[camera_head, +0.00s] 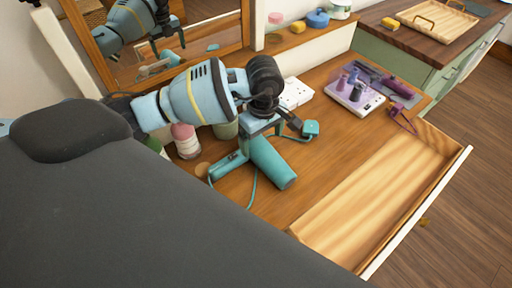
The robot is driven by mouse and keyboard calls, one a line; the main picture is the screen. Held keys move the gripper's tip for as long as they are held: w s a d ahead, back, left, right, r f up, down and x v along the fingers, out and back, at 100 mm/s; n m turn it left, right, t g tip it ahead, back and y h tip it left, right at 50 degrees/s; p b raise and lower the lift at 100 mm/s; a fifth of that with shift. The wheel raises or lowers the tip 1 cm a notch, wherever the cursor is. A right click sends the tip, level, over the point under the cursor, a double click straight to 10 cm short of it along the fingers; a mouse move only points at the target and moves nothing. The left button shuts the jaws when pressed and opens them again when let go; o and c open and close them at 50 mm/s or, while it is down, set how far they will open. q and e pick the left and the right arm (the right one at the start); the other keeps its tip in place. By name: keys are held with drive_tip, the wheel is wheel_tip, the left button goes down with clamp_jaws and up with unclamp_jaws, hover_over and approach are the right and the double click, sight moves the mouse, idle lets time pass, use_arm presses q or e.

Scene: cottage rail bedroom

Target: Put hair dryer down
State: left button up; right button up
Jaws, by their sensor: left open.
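The teal hair dryer (272,163) lies on the wooden dressing table, its barrel pointing toward the open drawer. Its handle (228,166) points left, and a teal cord runs from it to a plug (311,128) on the right. My left gripper (262,130) is open, directly over the rear of the dryer and partly hiding it. I cannot tell whether its fingers touch the dryer. My right gripper is out of view.
An open, empty drawer (380,195) extends at the front right. A white power strip (295,93) and a tray of purple items (354,97) stand behind. Jars (186,145) stand left of the dryer. A mirror (205,30) and a ledge with small items border the back.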

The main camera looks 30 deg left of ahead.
sight(264, 147)
use_arm(q)
drive_tip(key=shift+d+f, duration=0.1)
drive_tip(key=shift+f, duration=0.05)
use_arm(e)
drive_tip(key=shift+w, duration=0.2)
use_arm(q)
drive_tip(key=shift+f, duration=0.7)
drive_tip(key=shift+w+a+f, duration=0.1)
drive_tip(key=shift+w+f, duration=0.05)
drive_tip(key=shift+f, duration=0.7)
drive_tip(key=shift+w+a+f, duration=0.1)
drive_tip(key=shift+w+f, duration=0.1)
drive_tip(key=shift+f, duration=0.7)
drive_tip(key=shift+w+f, duration=0.15)
drive_tip(key=shift+f, duration=1.2)
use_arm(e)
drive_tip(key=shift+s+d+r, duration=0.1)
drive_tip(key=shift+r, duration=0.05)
use_arm(q)
drive_tip(key=shift+c, duration=0.4)
drive_tip(key=c, duration=1.3)
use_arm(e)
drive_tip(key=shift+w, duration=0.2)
use_arm(q)
drive_tip(key=shift+r, duration=0.2)
